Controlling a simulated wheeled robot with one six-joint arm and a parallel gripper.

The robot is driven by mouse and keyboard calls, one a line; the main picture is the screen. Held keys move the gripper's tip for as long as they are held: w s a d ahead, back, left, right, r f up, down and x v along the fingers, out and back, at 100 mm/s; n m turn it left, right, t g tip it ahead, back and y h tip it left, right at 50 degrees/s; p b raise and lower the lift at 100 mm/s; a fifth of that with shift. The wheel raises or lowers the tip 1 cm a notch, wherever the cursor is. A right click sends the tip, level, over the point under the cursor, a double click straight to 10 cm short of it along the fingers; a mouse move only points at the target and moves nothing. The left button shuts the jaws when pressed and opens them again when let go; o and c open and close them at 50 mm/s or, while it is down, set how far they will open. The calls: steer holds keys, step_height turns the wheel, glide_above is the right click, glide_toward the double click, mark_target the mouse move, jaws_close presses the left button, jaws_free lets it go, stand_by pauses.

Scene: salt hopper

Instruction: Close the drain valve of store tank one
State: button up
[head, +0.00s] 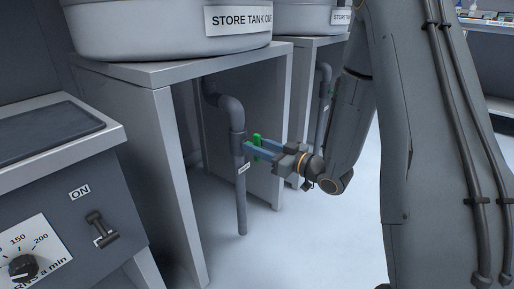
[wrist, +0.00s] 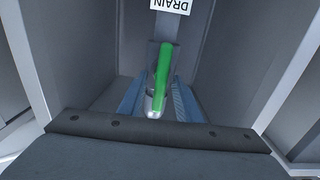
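Store tank one (head: 170,30) stands on a grey stand at the upper left of the head view, with its name plate on the front. Its drain pipe (head: 240,195) bends down below the tank and carries a small label. The green valve handle (head: 256,139) sits on this pipe and looks roughly in line with it. In the wrist view the handle (wrist: 162,75) lies between the two blue fingers. My gripper (head: 252,149) reaches the valve from the right, open around the handle, with a gap showing on both sides. The fingers partly hide the valve body.
A DRAIN label (wrist: 171,5) shows upside down in the wrist view. The stand's side panels (head: 265,120) flank the pipe. A second tank (head: 310,17) with its own pipe stands behind. A control panel (head: 70,210) with a dial and switch is at left. The floor below is clear.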

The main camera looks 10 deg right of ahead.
steer(key=shift+c, duration=0.4)
jaws_close()
